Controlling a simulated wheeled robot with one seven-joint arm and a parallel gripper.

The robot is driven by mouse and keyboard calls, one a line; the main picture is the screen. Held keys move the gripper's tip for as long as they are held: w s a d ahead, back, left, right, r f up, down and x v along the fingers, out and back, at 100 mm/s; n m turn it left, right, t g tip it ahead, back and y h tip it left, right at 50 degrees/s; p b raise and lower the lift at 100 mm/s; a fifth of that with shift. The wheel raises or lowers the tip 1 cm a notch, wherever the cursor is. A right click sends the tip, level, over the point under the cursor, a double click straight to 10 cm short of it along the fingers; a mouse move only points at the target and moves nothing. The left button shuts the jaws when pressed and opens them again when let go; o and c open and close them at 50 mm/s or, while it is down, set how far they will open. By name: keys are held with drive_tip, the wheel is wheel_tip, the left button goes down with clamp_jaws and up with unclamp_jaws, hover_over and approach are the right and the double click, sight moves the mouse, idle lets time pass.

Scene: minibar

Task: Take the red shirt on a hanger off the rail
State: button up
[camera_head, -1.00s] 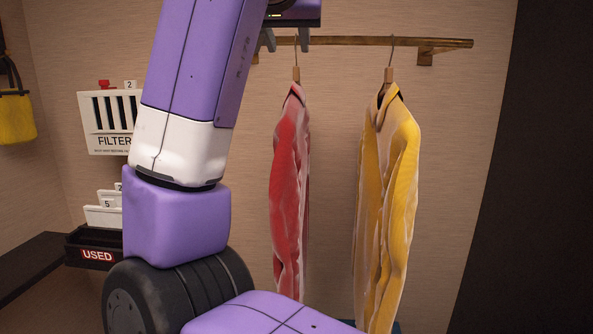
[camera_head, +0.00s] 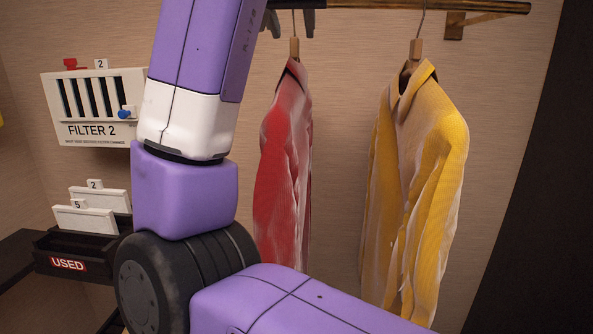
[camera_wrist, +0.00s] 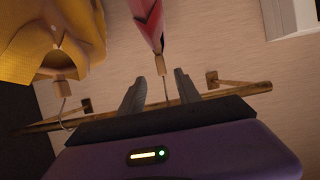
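The red shirt (camera_head: 284,165) hangs on a hanger with a wooden neck (camera_head: 294,48) below the rail (camera_head: 400,5). It also shows in the wrist view (camera_wrist: 148,22), upside down, with its hanger's thin hook (camera_wrist: 165,87) running between my fingers. My gripper (camera_head: 291,24) is at the top edge of the head view, just above the hanger's neck. In the wrist view my gripper's two dark fingers (camera_wrist: 160,95) stand apart on either side of the hook, with gaps between. The gripper is open. The hook's top is out of the head view.
A yellow shirt (camera_head: 418,170) hangs on the same rail to the right. A rail bracket (camera_head: 455,25) is fixed to the wall. At the left are a white filter box (camera_head: 95,108) and a dark tray marked USED (camera_head: 68,264) with white panels.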

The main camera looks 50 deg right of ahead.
sight(293, 40)
drive_tip(key=p+x, duration=0.2)
drive_tip(key=x, duration=0.5)
drive_tip(key=shift+w+f+p, duration=0.1)
drive_tip(key=shift+w+p, duration=0.15)
drive_tip(key=shift+p, duration=0.1)
clamp_jaws()
idle(1.0)
